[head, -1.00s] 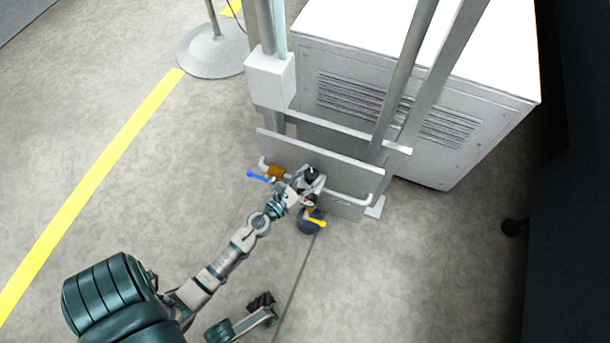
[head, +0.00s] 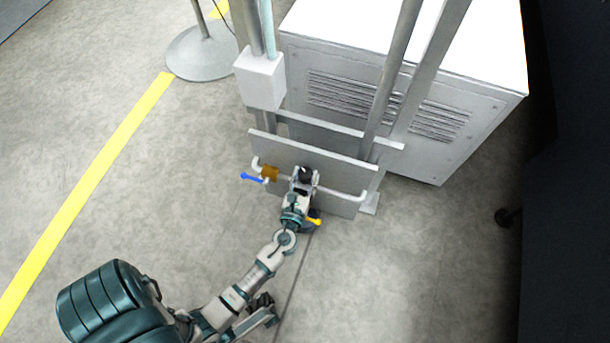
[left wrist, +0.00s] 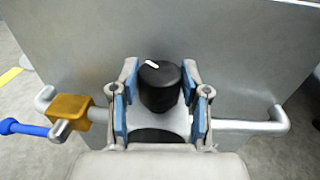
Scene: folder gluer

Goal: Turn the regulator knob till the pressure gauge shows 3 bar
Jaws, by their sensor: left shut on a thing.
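The black regulator knob (left wrist: 160,88) stands in the middle of the left wrist view, with a white mark on its top toward the upper left. My left gripper (left wrist: 161,108) has its blue-padded fingers on either side of the knob and is shut on it. In the head view the knob (head: 305,173) is a small dark shape before the grey panel, with my left gripper (head: 303,184) at it. I cannot make out a pressure gauge face or its reading in either view. My right gripper cannot be made out.
A grey vented cabinet (head: 450,160) stands behind. The floor at left is open.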

